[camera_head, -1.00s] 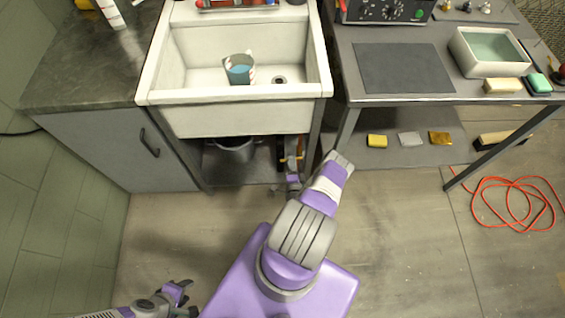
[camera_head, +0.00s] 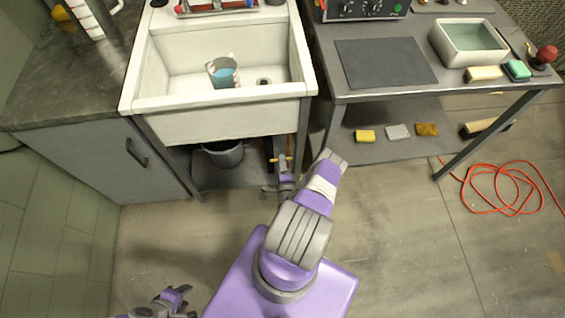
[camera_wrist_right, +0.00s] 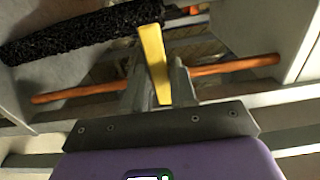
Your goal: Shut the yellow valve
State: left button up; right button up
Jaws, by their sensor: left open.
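The yellow valve (camera_wrist_right: 154,62) is a flat yellow lever on an orange pipe (camera_wrist_right: 235,66), seen in the right wrist view. In the head view only a small yellow bit of it shows under the sink. My right gripper (camera_wrist_right: 158,88) is at the lever, with its grey fingers on either side of it. I cannot tell whether they press on it. In the head view my right gripper (camera_head: 284,168) reaches under the sink's front and is partly hidden by shadow and my arm. My left gripper (camera_head: 178,300) is open and empty, low at the left, far from the valve.
The white sink (camera_head: 215,122) holds a cup (camera_head: 222,72). A dark bucket (camera_head: 224,153) stands below it beside my right gripper. A grey cabinet (camera_head: 95,165) is left. An orange cable (camera_head: 500,190) lies on the floor at right.

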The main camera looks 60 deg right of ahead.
jog(key=shift+o, duration=0.2)
jog(key=shift+s, duration=0.1)
jog(key=p+v, duration=0.2)
jog(key=v, duration=0.5)
jog(key=shift+a, duration=0.2)
jog(key=shift+s, duration=0.1)
